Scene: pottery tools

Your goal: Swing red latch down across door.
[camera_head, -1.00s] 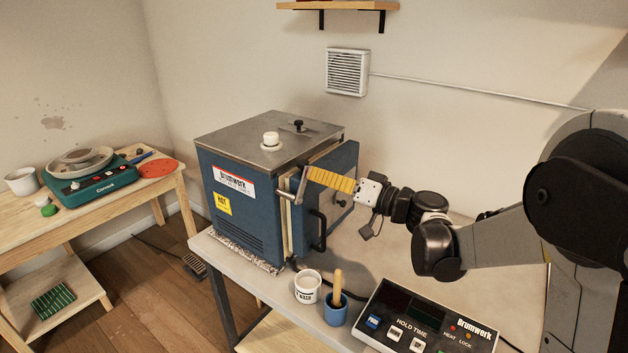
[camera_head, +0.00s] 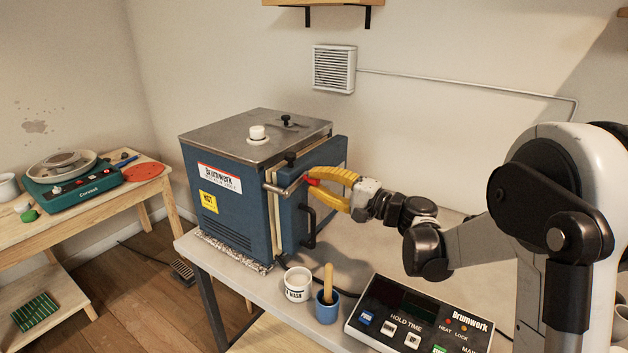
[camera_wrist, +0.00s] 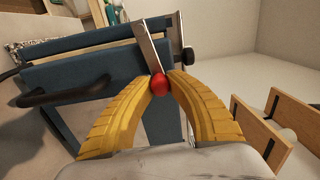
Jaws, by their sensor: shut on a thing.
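The latch is a grey metal bar (camera_head: 285,189) with a red knob (camera_head: 312,182) at its end. It lies nearly level in the head view, reaching from the front edge of the blue kiln (camera_head: 228,220) towards the door (camera_head: 325,178). My gripper (camera_head: 315,181) has yellow fingers closed around the red knob. In the wrist view the knob (camera_wrist: 158,83) sits between the fingertips, with the bar (camera_wrist: 150,48) running up from it. The blue door (camera_wrist: 85,75) stands beside the fingers. A pale seam shows between door and kiln body; I cannot tell whether it is fully shut.
The dark door handle (camera_head: 309,225) sticks out below the latch. A white cup (camera_head: 298,284), a blue cup with a wooden tool (camera_head: 327,307) and a control box (camera_head: 420,318) stand at the table's front.

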